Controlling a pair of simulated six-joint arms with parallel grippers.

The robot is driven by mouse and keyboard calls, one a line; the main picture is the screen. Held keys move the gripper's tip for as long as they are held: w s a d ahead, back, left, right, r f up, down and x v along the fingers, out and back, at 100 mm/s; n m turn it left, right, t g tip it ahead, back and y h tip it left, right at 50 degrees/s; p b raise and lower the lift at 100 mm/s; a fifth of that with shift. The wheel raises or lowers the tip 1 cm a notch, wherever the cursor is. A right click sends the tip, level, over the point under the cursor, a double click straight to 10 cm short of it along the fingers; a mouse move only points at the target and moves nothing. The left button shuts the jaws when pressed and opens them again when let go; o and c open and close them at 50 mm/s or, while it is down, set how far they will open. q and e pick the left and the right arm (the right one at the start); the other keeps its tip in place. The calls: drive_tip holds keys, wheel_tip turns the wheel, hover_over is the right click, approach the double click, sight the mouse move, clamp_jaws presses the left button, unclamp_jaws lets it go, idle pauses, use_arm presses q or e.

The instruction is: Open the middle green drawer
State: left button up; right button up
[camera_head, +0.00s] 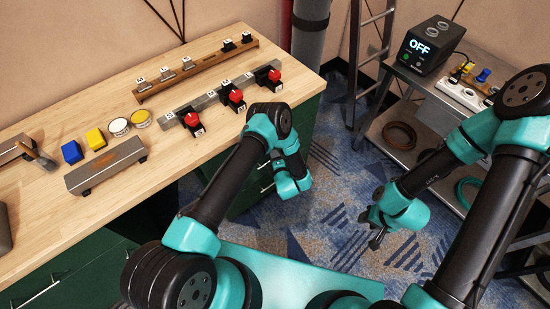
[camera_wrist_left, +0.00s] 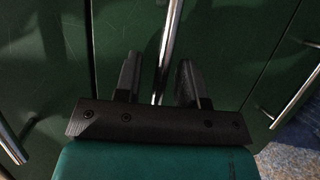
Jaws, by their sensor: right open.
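Green drawer fronts (camera_wrist_left: 110,35) fill the left wrist view. A silver bar handle (camera_wrist_left: 168,38) on the middle front runs down between the two dark fingers of my left gripper (camera_wrist_left: 158,82). The fingers stand apart, one on each side of the bar, with a gap to it. In the head view my left wrist is beside the green cabinet (camera_head: 302,130), and its fingers are hidden. The drawers look shut. My right gripper (camera_head: 376,228) is open and empty, above the carpet on the right.
More silver handles show at the left (camera_wrist_left: 10,142) and right (camera_wrist_left: 296,96) of the left wrist view. The wooden worktop (camera_head: 200,65) above holds switches, red buttons and coloured blocks. A metal cart (camera_head: 428,82) with a black device stands at the right. Patterned carpet lies between.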

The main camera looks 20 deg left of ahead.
use_arm(q)
clamp_jaws()
idle(0.4)
